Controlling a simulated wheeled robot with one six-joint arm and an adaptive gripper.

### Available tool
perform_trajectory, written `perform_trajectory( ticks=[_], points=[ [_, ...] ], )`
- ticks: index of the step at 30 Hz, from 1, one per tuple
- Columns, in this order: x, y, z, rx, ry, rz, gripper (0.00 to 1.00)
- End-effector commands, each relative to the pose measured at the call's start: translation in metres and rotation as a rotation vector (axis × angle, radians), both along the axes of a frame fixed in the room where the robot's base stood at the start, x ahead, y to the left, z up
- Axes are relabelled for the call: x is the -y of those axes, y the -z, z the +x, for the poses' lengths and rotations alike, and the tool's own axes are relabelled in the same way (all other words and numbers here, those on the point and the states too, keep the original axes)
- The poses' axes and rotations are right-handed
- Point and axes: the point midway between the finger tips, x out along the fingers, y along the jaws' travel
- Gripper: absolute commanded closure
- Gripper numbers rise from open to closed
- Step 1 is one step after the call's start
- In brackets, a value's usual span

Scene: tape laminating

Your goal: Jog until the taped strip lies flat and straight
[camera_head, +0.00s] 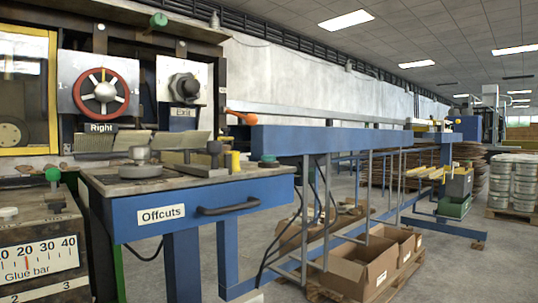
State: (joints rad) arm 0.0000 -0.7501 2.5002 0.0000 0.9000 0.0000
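My gripper is not in view. I cannot make out a taped strip anywhere in the head view. The machine (128,40) stands at the left. It carries a red handwheel (123,97) on a plate with the label "Right" below it. To its right is a dark knob (184,88) on a plate labelled "Exit". No control marked for jogging can be read. An orange handle (241,117) sticks out at the near end of a long blue rail (330,140) right of the machine.
A blue bench with an "Offcuts" drawer (160,215) stands in front, bearing metal parts and a yellow cylinder (233,161). A "Glue bar" scale (38,262) is at the lower left. Cardboard boxes (362,270) lie under the rail. White buckets (513,180) stand far right. Floor between is clear.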

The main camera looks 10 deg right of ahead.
Motion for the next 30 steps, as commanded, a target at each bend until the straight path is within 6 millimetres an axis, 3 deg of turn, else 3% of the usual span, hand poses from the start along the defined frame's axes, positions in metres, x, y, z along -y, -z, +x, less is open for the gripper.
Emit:
perform_trajectory(
  ticks=[6, 15, 30],
  points=[
    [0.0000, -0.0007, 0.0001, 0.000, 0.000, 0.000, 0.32],
    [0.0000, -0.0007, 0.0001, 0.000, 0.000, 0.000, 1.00],
    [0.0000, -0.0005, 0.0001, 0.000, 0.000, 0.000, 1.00]
  ],
)
